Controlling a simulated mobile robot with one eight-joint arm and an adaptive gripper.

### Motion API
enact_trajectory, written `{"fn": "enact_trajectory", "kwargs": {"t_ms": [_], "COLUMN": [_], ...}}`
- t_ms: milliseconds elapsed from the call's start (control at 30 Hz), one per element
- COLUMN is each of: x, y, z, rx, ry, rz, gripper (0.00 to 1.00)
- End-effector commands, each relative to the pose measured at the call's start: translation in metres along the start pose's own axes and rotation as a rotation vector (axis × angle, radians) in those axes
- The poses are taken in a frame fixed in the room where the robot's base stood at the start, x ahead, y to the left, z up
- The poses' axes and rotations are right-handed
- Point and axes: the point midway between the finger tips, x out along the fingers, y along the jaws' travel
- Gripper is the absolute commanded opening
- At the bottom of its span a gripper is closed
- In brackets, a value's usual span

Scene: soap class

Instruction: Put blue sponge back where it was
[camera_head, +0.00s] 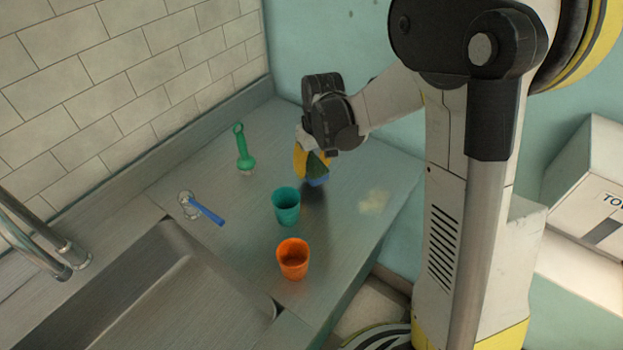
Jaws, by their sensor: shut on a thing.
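A blue sponge (319,180) shows at the far part of the steel counter (225,262), just below my gripper (312,160). Only its lower part is visible; yellow and dark green surfaces cover the rest. My gripper is shut on it, pointing down, close to the counter top. I cannot tell whether the sponge touches the counter. A pale smudge (374,201) lies on the counter to the right of the sponge.
A teal cup (286,207) and an orange cup (292,259) stand in front of my gripper. A green bottle-shaped item (243,150) and a blue-handled brush (206,209) are to the left. The sink (180,300) and faucet (50,250) are at front left.

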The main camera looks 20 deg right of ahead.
Motion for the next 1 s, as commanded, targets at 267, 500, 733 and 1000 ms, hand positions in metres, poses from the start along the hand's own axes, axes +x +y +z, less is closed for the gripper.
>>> {"fn": "enact_trajectory", "kwargs": {"t_ms": [267, 500, 733, 1000], "x": [0.035, 0.04, 0.044, 0.043], "y": [0.0, 0.0, 0.0, 0.0], "z": [0.004, 0.005, 0.005, 0.005], "rx": [0.001, 0.001, 0.001, 0.001], "ry": [0.0, 0.0, 0.0, 0.0], "rz": [0.0, 0.0, 0.0, 0.0], "gripper": [0.08, 0.08, 0.53, 0.68]}}
